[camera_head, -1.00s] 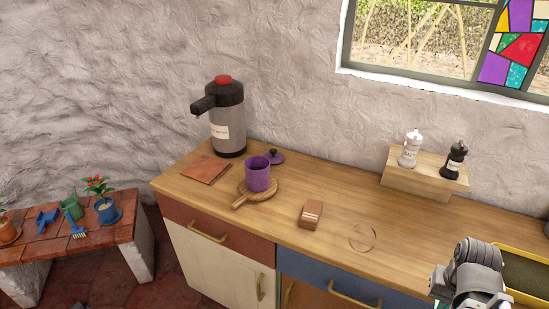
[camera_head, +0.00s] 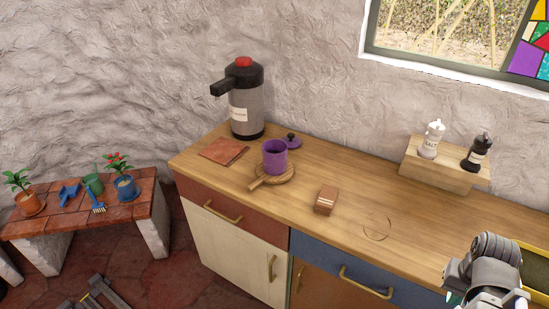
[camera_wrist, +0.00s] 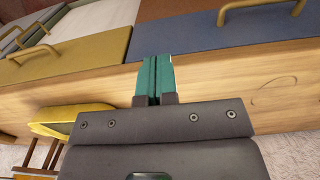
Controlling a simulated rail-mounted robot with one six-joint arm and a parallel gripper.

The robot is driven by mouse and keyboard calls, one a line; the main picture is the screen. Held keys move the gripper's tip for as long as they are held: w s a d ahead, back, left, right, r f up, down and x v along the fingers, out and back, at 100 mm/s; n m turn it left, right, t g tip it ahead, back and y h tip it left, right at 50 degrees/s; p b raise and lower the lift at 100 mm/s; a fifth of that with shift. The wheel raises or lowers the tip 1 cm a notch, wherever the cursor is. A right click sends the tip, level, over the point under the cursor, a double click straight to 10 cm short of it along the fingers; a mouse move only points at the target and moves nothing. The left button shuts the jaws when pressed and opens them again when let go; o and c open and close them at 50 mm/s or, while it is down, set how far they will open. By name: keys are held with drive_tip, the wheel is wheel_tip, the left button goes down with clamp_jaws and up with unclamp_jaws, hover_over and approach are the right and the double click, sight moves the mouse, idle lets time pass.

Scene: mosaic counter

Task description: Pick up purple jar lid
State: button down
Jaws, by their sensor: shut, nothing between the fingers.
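The purple jar lid (camera_head: 291,140) has a dark knob and lies on the wooden counter (camera_head: 340,187), behind and to the right of a purple jar (camera_head: 274,156). The jar stands on a round wooden board with a handle (camera_head: 272,178). My gripper shows in the wrist view (camera_wrist: 154,80), with its teal fingers shut together and nothing between them. It is over the counter's front edge, far from the lid. The lid is not in the wrist view. In the head view my arm is at the lower right, and the fingertips are hard to make out.
A pump flask (camera_head: 246,98) stands behind the jar, left of the lid. A brown napkin (camera_head: 223,151) and a brown block (camera_head: 325,200) lie nearby. Salt (camera_head: 432,139) and pepper (camera_head: 477,152) mills stand on a wooden riser (camera_head: 444,170). A yellow-rimmed tray (camera_wrist: 52,121) is near my gripper.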

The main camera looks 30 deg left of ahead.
drive_tip(key=c, duration=1.8)
unclamp_jaws()
drive_tip(key=shift+c, duration=0.2)
drive_tip(key=o, duration=1.2)
